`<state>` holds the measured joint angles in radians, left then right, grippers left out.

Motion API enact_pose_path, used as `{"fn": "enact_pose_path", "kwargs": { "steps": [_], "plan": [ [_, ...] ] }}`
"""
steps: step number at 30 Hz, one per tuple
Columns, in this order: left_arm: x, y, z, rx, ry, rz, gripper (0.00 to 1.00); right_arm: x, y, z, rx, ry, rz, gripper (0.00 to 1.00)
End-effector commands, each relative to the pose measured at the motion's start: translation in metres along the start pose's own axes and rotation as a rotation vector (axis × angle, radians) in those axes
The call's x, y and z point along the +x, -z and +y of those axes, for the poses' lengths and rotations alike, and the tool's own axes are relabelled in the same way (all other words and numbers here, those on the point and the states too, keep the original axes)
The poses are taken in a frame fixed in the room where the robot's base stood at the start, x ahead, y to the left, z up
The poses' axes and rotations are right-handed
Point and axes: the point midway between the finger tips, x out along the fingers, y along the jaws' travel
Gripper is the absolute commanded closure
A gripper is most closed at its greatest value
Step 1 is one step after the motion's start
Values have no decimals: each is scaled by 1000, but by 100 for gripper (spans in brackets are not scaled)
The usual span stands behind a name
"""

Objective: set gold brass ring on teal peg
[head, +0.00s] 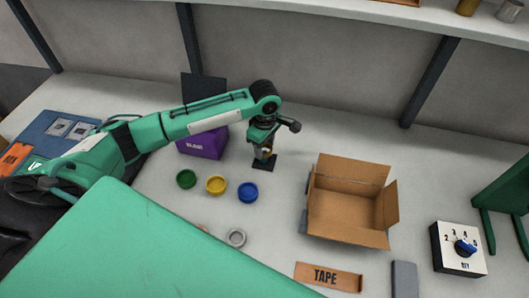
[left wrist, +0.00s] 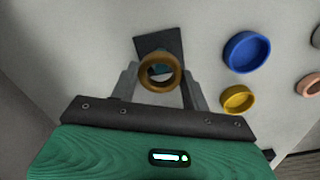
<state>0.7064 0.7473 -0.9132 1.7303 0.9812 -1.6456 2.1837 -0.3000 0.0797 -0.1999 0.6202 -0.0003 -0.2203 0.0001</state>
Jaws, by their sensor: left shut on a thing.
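My left gripper (head: 264,155) points down over a dark square base (head: 262,165) at the back middle of the table. In the left wrist view its two grey fingers (left wrist: 160,92) are shut on the gold brass ring (left wrist: 146,78). Through the ring's hole I see a small teal and light patch, the teal peg (left wrist: 160,70), with the dark base (left wrist: 155,41) behind it. The ring is lined up with the peg in this view. I cannot tell whether it is around the peg or just above it. My right gripper is not in view.
A purple box (head: 203,140) stands left, an open cardboard box (head: 345,218) right. A dial box (head: 458,250) and tape box (head: 328,277) sit nearer.

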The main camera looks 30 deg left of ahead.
Motion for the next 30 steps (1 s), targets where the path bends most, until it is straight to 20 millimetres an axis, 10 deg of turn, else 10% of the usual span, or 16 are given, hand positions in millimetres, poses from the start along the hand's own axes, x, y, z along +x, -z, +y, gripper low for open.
{"fn": "enact_pose_path", "kwargs": {
  "steps": [9, 20, 21, 24, 30],
  "plan": [
    [40, 0, -1, 1, 1, 1, 85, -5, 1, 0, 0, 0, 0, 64],
    [43, 0, -1, 1, 2, 0, 85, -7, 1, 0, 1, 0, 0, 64],
    [44, 0, -1, 1, 2, 1, 49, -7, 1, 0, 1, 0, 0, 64],
    [44, 0, -1, 1, 1, 1, 31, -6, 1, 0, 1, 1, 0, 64],
    [44, 0, -1, 1, 1, 1, 31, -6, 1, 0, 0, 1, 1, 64]
  ]
}}
